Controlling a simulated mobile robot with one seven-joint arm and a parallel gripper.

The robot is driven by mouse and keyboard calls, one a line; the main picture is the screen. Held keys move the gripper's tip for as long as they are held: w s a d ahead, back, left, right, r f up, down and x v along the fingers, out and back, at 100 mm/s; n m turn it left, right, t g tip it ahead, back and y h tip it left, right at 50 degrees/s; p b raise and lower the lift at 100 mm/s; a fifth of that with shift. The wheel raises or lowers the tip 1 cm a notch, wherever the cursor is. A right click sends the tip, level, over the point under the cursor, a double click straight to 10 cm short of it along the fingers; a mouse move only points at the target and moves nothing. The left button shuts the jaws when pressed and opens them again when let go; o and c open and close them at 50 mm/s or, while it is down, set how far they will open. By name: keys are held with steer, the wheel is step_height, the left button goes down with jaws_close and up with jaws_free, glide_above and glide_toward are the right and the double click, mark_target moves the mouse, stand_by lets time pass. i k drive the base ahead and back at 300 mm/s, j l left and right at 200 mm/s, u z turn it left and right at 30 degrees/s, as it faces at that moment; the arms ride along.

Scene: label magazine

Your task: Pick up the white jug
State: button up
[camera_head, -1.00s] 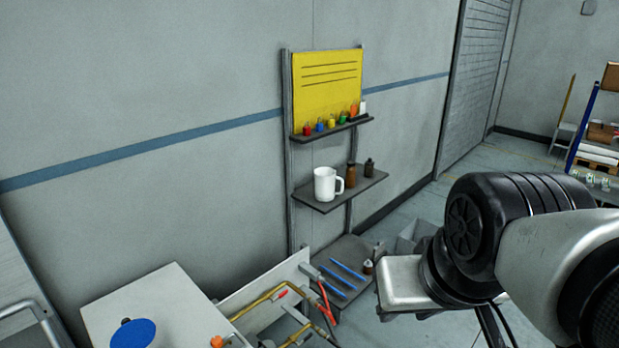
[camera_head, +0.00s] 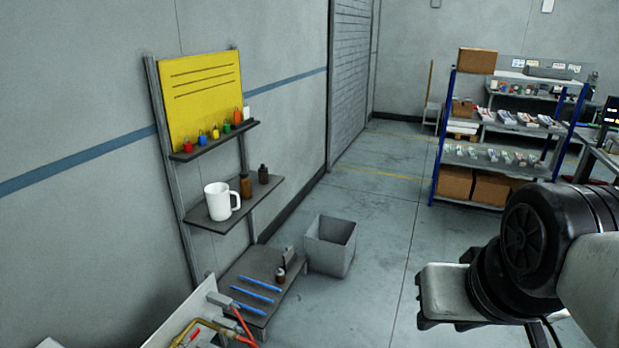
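The white jug (camera_head: 217,203) stands upright on the dark middle shelf (camera_head: 205,220) of a wall rack, its handle to the right. A brown bottle (camera_head: 245,186) stands close to its right. My arm shows at the lower right, well apart from the jug, with a light grey block-like part at its left end. I cannot make out any fingers of my gripper.
A small dark bottle (camera_head: 263,174) stands farther right on the shelf. Above are coloured padlocks and a yellow board (camera_head: 203,98). Below are a low shelf with blue sticks (camera_head: 256,290) and a grey bin (camera_head: 331,245). A blue-framed stock rack (camera_head: 445,140) stands behind open floor.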

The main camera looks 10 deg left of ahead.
mark_target(218, 199)
steer(key=i, duration=1.45)
steer(key=i+l+u, duration=0.15)
steer(key=i, duration=0.55)
steer(key=i+l+u, duration=0.15)
steer(key=i, duration=0.6)
steer(key=i+u, duration=0.1)
steer(key=u, duration=0.35)
steer(key=i+j+u, duration=0.1)
steer(key=u, duration=0.3)
steer(key=i+u, duration=0.1)
steer(key=u, duration=0.35)
steer(key=i+l, duration=0.1)
steer(key=i, duration=0.15)
